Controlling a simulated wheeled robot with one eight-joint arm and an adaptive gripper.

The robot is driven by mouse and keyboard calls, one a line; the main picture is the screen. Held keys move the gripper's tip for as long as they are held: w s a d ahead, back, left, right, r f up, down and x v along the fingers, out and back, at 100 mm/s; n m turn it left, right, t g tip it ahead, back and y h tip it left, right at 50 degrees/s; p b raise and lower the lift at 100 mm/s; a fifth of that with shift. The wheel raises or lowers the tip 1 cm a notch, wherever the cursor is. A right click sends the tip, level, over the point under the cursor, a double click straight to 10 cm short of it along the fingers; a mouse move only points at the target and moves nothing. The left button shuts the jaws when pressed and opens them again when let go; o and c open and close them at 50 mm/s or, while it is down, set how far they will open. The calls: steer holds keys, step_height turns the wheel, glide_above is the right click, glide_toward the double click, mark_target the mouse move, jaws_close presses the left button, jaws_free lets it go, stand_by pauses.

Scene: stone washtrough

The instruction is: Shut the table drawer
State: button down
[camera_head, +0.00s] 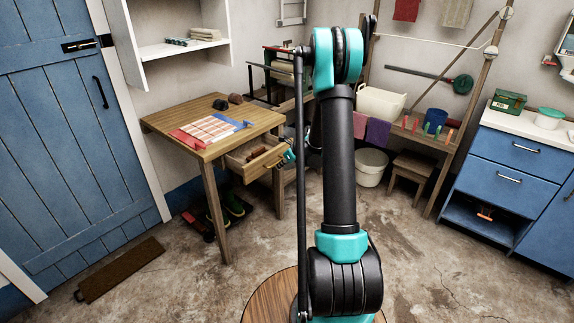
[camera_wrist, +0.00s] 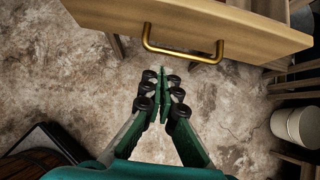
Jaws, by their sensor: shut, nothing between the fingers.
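The wooden table (camera_head: 165,122) stands left of centre in the head view. Its drawer (camera_head: 240,168) is pulled out toward the right, with brown items lying inside. In the wrist view the drawer front (camera_wrist: 200,22) spans the top, with a brass handle (camera_wrist: 183,52) on it. My gripper (camera_wrist: 161,72) points at the drawer front, its fingertips together and empty, just below the handle in the picture. I cannot tell whether the fingertips touch it. In the head view my gripper (camera_head: 289,156) shows as a small teal part beside the drawer front, partly hidden by my arm.
A checked cloth (camera_head: 208,128) and dark items lie on the tabletop. Boots (camera_head: 228,205) stand beneath the table. A white bucket (camera_head: 371,166) and a stool (camera_head: 409,172) stand to the right. Blue cabinets (camera_head: 512,170) line the right side.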

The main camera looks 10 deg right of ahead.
mark_target(253, 152)
steer(key=shift+w+a+f, duration=0.2)
steer(key=shift+w+a, duration=0.35)
steer(key=shift+w, duration=0.2)
steer(key=shift+w, duration=0.1)
steer(key=w+a, duration=0.3)
steer(key=w, duration=0.1)
steer(key=w+a, duration=0.3)
steer(key=w, duration=0.1)
steer(key=w+a, duration=0.3)
steer(key=w, duration=0.1)
steer(key=shift+w+a, duration=0.1)
steer(key=shift+w, duration=0.15)
